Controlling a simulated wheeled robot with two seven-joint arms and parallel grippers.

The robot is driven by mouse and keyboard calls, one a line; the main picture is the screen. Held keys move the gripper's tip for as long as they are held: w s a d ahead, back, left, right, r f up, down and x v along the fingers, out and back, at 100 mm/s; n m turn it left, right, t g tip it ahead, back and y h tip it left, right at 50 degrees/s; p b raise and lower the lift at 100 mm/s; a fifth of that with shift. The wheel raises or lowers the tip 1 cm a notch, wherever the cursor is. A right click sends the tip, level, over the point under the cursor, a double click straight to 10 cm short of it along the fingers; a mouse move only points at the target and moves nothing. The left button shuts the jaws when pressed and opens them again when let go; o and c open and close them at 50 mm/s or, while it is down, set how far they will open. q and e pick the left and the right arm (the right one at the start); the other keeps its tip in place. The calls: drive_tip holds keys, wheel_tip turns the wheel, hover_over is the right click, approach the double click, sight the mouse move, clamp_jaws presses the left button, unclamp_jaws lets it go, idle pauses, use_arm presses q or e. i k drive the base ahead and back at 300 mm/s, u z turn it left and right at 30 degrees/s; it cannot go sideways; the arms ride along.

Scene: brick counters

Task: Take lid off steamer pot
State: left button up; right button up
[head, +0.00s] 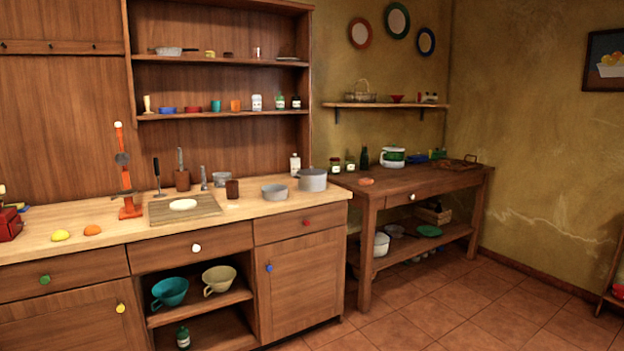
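A grey pot (312,181) with a flat top, perhaps a lid, stands at the right end of the wooden counter. A lower, wider grey pot (274,192) stands just left of it. A white and green pot-like vessel (392,157) stands on the side table at the right. I cannot tell which of these is the steamer pot. Neither of my grippers is in view, and no part of my arms shows.
The counter (250,211) also bears a cutting board (186,208), a brown cup (232,189), a white bottle (295,164) and an orange stand (127,180). The side table (415,183) has jars at its left. The tiled floor (470,300) in front is clear.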

sight(311, 172)
drive_tip(key=z, duration=0.65)
drive_tip(key=i, duration=0.95)
drive_tip(key=z, duration=0.4)
drive_tip(key=i, duration=2.15)
drive_tip(key=u, duration=1.2)
drive_tip(key=i, duration=1.1)
drive_tip(key=u, duration=1.1)
